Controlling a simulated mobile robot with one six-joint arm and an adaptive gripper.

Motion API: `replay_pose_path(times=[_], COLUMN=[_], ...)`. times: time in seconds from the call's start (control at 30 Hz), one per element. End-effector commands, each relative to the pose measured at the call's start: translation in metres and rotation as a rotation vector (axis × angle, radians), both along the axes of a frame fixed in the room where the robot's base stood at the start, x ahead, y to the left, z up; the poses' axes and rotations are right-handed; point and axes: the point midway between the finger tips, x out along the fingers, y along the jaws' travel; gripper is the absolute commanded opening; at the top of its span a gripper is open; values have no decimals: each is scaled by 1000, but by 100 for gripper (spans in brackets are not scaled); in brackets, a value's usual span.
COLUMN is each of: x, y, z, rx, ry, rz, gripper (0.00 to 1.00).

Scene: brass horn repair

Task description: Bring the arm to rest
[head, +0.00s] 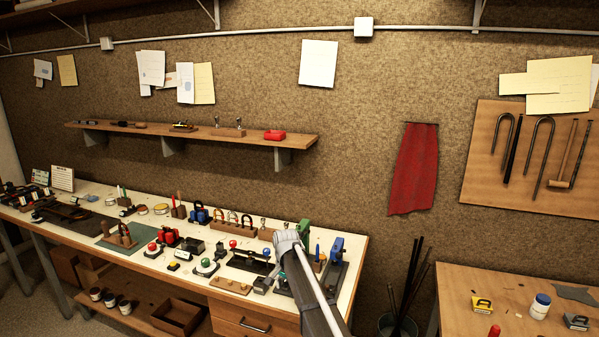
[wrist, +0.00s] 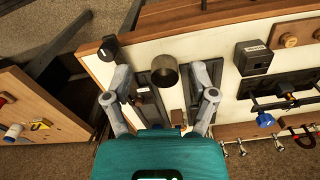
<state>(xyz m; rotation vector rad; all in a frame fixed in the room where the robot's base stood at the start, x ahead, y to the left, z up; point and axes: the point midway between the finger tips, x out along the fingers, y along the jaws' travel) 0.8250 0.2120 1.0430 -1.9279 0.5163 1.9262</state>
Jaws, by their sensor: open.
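My arm (head: 310,285) reaches up from the bottom edge of the head view, over the right end of the workbench (head: 352,268). The jaws are too small to make out there. In the wrist view my gripper (wrist: 162,82) is open, its two grey fingers spread wide over the bench top. A dark round cup-like piece (wrist: 164,72) shows between the fingers, and I see no contact with it. Nothing is held.
Many small tools and fixtures crowd the workbench. A wall shelf (head: 200,134) runs above it. A bin (head: 397,326) with long rods stands right of the bench. A second table (head: 460,300) holds a white jar (head: 540,306) and small yellow and black items.

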Motion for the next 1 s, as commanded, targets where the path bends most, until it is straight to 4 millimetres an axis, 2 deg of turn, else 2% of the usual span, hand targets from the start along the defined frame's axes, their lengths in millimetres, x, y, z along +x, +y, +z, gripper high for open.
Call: replay_pose_path(times=[0.27, 0.47, 0.57, 0.8, 1.0], x=[-27, -60, -83, -166, -234], y=[-30, -61, -81, -144, -185], z=[-12, -24, -33, -62, -83], rx=[0, 0, 0, -1, -1], ry=[0, 0, 0, 1, 1], rz=[48, 106, 146, 289, 411], gripper=[74, 74, 74, 74, 74])
